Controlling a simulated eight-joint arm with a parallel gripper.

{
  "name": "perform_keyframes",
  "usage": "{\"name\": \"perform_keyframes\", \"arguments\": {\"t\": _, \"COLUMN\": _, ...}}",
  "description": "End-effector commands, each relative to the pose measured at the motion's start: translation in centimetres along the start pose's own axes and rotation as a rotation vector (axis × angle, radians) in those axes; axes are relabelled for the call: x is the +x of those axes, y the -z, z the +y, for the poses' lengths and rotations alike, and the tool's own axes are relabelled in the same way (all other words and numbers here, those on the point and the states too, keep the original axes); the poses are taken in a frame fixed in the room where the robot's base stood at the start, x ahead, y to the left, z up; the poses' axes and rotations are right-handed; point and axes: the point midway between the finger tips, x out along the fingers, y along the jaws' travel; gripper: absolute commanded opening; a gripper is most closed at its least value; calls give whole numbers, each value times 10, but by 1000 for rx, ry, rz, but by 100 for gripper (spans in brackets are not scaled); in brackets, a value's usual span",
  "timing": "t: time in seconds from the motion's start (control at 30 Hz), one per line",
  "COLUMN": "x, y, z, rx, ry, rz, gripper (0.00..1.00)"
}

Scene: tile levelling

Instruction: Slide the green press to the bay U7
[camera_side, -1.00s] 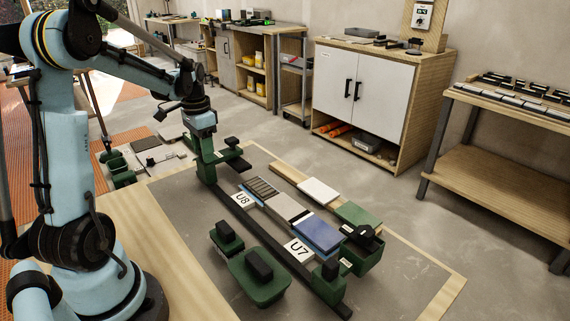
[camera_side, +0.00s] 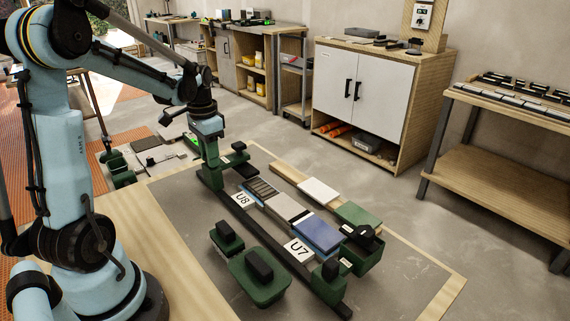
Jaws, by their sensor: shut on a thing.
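The green press (camera_side: 211,172) stands upright at the far left end of a dark rail (camera_side: 262,237), short of the bay label U8 (camera_side: 243,199). My gripper (camera_side: 208,134) is shut on the top of the press; its fingertips are hard to make out at this size. The bay label U7 (camera_side: 298,250) lies farther along the rail, towards the near right. A blue tile (camera_side: 318,231) sits beside U7. A grey tile (camera_side: 287,207) and a dark ribbed tile (camera_side: 260,189) sit beside U8.
A green block (camera_side: 329,280) stands at the rail's near end. Green pieces with black handles (camera_side: 259,277) stand left of the rail. The floor mat's right side is clear.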

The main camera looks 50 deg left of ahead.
Motion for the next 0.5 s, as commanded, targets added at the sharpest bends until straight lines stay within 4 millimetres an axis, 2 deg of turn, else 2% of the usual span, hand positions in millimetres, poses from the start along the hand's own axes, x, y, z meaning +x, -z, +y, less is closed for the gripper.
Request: {"name": "perform_keyframes", "arguments": {"t": 0.5, "x": -1, "y": 0, "z": 43, "rx": 3, "ry": -1, "rz": 0, "gripper": 1}}
